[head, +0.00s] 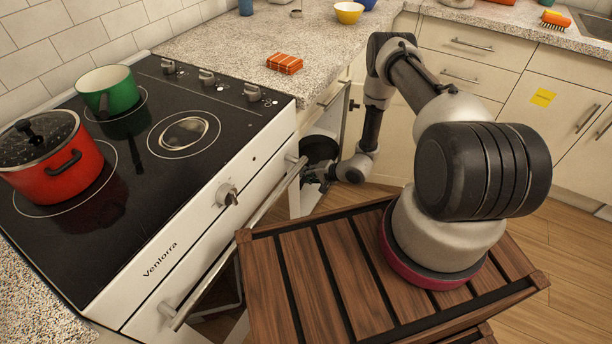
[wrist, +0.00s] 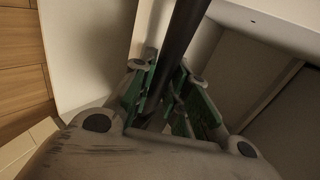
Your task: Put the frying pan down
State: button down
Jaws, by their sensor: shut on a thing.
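The black frying pan (head: 318,147) shows in part in the head view, low beside the stove's right end, in the opening of a lower cabinet. My gripper (head: 316,176) is just below it in the picture, at the end of my arm. In the wrist view, my gripper's green fingers (wrist: 170,98) are shut around a dark bar, the pan's handle (wrist: 184,38), which runs up out of the picture. The pan's body is not clear in the wrist view. Whether the pan touches a surface under it cannot be told.
The stove (head: 150,235) holds a red pot (head: 55,170) and a green pot (head: 110,92); its right burners are bare. The oven handle (head: 240,240) juts out near my arm. An open cabinet door (head: 352,125) stands close by. Pale panels (wrist: 85,50) surround my gripper.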

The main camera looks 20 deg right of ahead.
jog(key=c, duration=1.8)
grip_release()
jog(key=shift+f, duration=0.1)
jog(key=shift+c, duration=0.2)
jog(key=o, duration=0.5)
jog(key=shift+c, duration=0.2)
